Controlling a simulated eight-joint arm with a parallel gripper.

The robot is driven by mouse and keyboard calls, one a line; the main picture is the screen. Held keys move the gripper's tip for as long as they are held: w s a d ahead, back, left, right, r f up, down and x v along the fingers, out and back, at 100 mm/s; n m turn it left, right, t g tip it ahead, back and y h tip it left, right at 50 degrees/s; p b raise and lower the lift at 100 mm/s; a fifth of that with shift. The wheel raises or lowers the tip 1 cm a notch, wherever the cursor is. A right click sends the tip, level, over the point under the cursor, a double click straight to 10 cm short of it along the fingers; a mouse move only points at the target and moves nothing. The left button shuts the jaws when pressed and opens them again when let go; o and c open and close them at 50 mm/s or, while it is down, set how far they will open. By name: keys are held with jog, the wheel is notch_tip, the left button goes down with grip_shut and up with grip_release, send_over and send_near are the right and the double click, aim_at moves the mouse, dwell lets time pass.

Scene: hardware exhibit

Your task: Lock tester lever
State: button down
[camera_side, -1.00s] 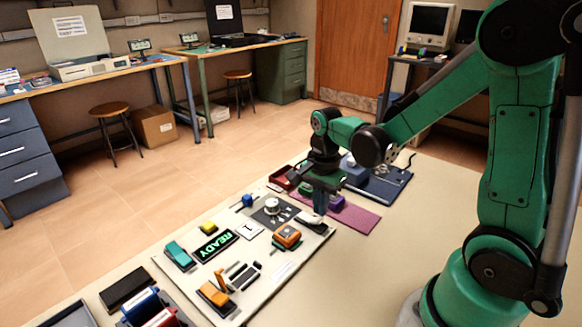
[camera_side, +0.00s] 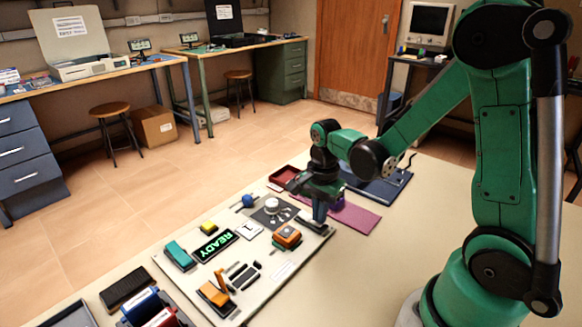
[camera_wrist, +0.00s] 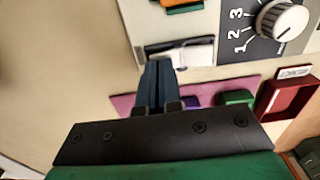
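The tester panel (camera_side: 205,262) lies on the table and carries several controls. At its right end is a small dark-based fixture (camera_side: 316,226); the wrist view shows it with a pale, shiny flap or plate (camera_wrist: 192,54). I cannot tell for sure whether this is the tester lever. My gripper (camera_side: 319,217) points down at this fixture. In the wrist view its fingers (camera_wrist: 160,66) are together, with nothing visible between them, and their tips are at the fixture's edge. Contact is unclear. An orange lever-like part (camera_side: 220,280) stands at the panel's near end.
A numbered dial (camera_side: 272,206), an orange block-shaped control (camera_side: 287,236) and a green READY display (camera_side: 215,245) are on the panel. A purple mat (camera_side: 355,218), a red tray (camera_side: 284,175) and a blue-grey board (camera_side: 385,187) lie beyond. The table at front right is clear.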

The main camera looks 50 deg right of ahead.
jog(key=shift+f, duration=0.2)
jog(key=shift+r, duration=3.55)
jog(key=a+r+n+t, duration=0.2)
jog(key=a+n+t, duration=0.1)
jog(key=n, duration=0.6)
jog(key=s+a+r+n+t, duration=0.1)
jog(key=a+n+t, duration=0.3)
jog(key=n, duration=0.5)
jog(key=shift+s+a+r, duration=0.25)
jog(key=shift+r, duration=0.35)
